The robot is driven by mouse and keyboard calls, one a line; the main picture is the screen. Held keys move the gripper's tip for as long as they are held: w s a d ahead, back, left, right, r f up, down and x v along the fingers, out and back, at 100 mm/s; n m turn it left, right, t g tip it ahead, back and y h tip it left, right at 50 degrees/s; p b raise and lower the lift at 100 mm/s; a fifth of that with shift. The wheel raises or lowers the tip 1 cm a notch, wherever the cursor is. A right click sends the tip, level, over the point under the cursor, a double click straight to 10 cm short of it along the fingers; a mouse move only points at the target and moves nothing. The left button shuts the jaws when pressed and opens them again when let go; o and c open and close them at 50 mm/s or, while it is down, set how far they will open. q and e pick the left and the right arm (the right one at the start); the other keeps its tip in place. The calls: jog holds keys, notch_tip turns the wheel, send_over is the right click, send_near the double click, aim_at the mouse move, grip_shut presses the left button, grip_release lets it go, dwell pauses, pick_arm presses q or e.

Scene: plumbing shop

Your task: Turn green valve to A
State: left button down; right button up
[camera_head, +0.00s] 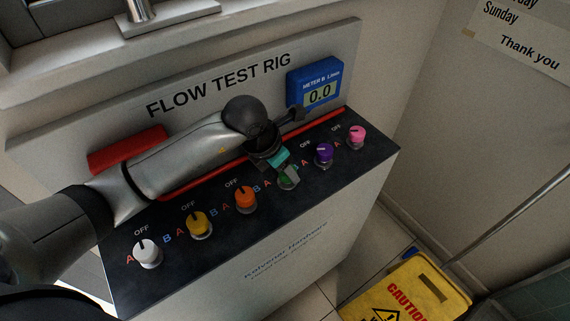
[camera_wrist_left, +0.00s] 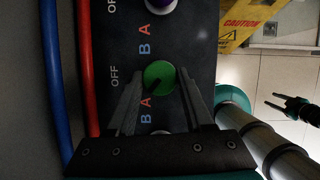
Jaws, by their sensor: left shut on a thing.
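The green valve (camera_wrist_left: 160,72) is a round knob on the dark top panel of the flow test rig. In the left wrist view it sits between the two fingers of my left gripper (camera_wrist_left: 158,86), which is shut on it. Its dark pointer mark slants toward the lower left, between its OFF label (camera_wrist_left: 115,76) and its red A label (camera_wrist_left: 146,103). In the head view the green valve (camera_head: 289,179) is partly covered by my left gripper (camera_head: 282,168). My right gripper (camera_wrist_left: 273,101) shows at the right of the left wrist view, its fingers apart, away from the rig.
White (camera_head: 147,252), yellow (camera_head: 199,223) and orange (camera_head: 246,199) knobs stand left of the green one; purple (camera_head: 324,154) and pink (camera_head: 356,136) stand right. A blue meter (camera_head: 315,82) reads 0.0. A yellow caution sign (camera_head: 415,290) is on the floor at right.

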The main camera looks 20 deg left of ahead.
pick_arm(q)
jog(key=shift+n+y, duration=0.4)
jog(key=shift+n, duration=0.6)
jog(key=shift+c, duration=1.4)
grip_release()
jog(key=p+v, duration=0.1)
jog(key=v, duration=1.4)
jog(key=shift+s+p, duration=0.3)
jog(key=shift+d, duration=0.1)
